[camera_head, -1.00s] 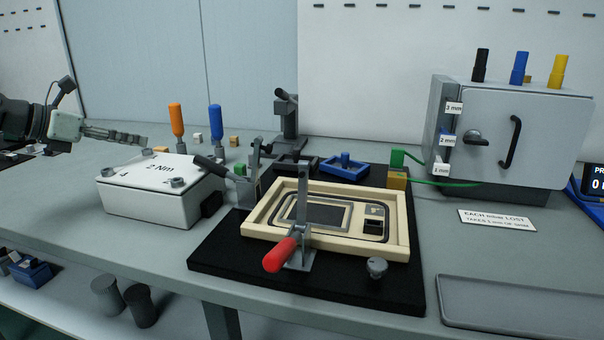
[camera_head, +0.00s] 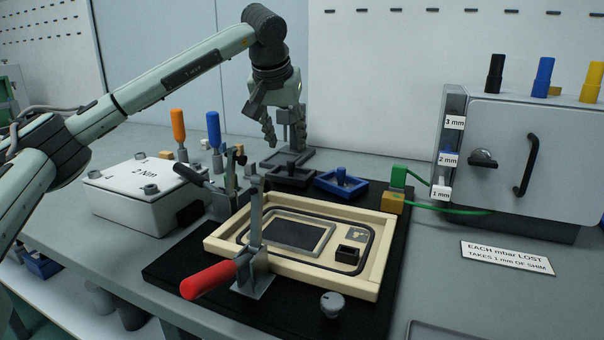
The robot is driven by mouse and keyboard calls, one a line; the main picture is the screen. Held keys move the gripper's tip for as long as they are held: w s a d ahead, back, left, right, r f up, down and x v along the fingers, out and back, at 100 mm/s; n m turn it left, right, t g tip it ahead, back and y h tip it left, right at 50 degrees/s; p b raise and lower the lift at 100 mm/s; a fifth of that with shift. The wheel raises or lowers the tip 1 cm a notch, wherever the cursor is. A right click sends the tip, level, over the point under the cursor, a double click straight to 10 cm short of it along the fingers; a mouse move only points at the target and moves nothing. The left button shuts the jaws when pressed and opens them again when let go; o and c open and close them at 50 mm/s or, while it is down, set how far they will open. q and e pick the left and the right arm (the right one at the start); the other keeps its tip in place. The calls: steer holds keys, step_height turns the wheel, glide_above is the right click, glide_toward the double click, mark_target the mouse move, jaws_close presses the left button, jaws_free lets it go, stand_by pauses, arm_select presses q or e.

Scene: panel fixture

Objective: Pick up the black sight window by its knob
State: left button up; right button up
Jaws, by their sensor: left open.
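The black sight window (camera_head: 288,178) lies at the back of the black mat, a low dark piece with what looks like a small knob at its middle. My left gripper (camera_head: 286,142) points down from above in the head view, its two fingers apart and empty. In the picture its fingertips are just above the window, apart from it; how far above is hard to tell. My right gripper is not in view.
A similar blue piece with a knob (camera_head: 341,183) lies close on the right. A grey stand (camera_head: 299,115) rises behind the gripper. The cream frame (camera_head: 222,246) with its red-handled clamp (camera_head: 208,280) is in front. A grey cabinet (camera_head: 545,150) stands right.

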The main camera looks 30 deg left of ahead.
mark_target(290, 161)
arm_select(q)
steer(key=x, duration=0.7)
steer(key=shift+s, duration=0.1)
jaws_close()
